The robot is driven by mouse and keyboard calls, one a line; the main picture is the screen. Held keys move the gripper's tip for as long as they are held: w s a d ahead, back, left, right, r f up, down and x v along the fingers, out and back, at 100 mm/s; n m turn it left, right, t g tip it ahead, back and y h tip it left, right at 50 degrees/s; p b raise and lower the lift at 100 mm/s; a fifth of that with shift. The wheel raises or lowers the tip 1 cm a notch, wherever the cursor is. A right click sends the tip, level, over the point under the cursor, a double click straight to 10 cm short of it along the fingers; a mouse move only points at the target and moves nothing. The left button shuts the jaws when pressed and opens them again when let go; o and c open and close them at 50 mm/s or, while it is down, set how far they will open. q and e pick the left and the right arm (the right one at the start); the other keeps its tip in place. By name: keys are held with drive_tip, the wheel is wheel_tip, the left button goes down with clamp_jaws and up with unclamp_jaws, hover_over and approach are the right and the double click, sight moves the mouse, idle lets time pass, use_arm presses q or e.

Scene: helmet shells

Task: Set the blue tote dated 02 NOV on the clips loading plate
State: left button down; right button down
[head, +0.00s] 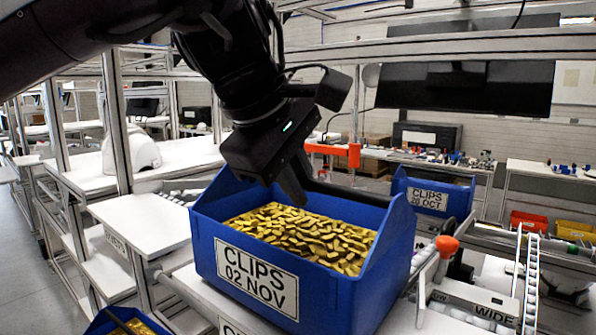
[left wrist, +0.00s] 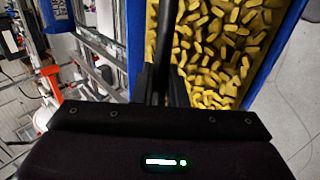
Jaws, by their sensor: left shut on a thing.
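The blue tote dated 02 NOV (head: 305,307) is large in the middle of the head view, upright and filled with yellow clips (head: 300,235). Its white label reads CLIPS 02 NOV. My left gripper (head: 292,188) reaches down at the tote's far side and is shut on it; the exact grip is partly hidden. A pale surface with a partly cut-off label starting CL (head: 232,326) shows below the tote. I cannot tell whether they touch. My right gripper is not in view.
Another blue tote, labelled CLIPS 20 OCT (head: 430,199), stands behind at right. Part of a blue tote (head: 100,325) shows at lower left. A white plate (head: 145,222) lies left of the held tote. An orange-knobbed fixture (head: 447,246) and a WIDE label (head: 490,312) are close at right.

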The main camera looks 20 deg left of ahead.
use_arm(q)
drive_tip(key=shift+f, duration=0.25)
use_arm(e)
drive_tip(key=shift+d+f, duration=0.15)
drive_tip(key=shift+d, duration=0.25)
use_arm(q)
drive_tip(key=shift+f, duration=0.4)
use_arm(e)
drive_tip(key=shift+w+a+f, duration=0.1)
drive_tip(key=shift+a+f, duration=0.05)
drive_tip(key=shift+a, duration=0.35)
use_arm(q)
drive_tip(key=c, duration=1.4)
unclamp_jaws()
drive_tip(key=shift+f+b, duration=0.1)
drive_tip(key=shift+b, duration=0.2)
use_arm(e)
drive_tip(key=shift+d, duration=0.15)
